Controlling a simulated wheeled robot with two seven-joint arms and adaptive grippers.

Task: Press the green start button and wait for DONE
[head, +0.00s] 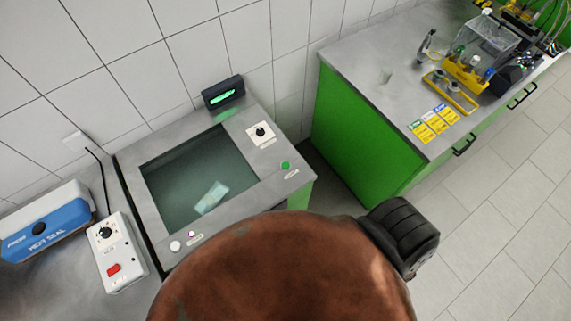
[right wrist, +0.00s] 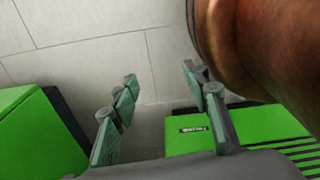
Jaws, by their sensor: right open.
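The green start button (head: 285,165) sits on the right part of the grey top of the test machine (head: 208,130), with a small label below it. Nothing touches the button in the head view. A small black display (head: 223,93) at the machine's back edge shows green text too small to read. A pale pouch (head: 211,197) lies under the dark glass window. My right gripper (right wrist: 160,76) is open and empty in the right wrist view, its fingers spread over a gap between green cabinets. It does not show in the head view, nor does my left gripper.
A black knob (head: 261,132) and a white button (head: 175,246) are also on the machine top. A blue heat sealer (head: 45,228) and a control box with a red switch (head: 113,271) stand left. A green cabinet (head: 365,130) stands right. A large brown rounded shape blocks the lower middle.

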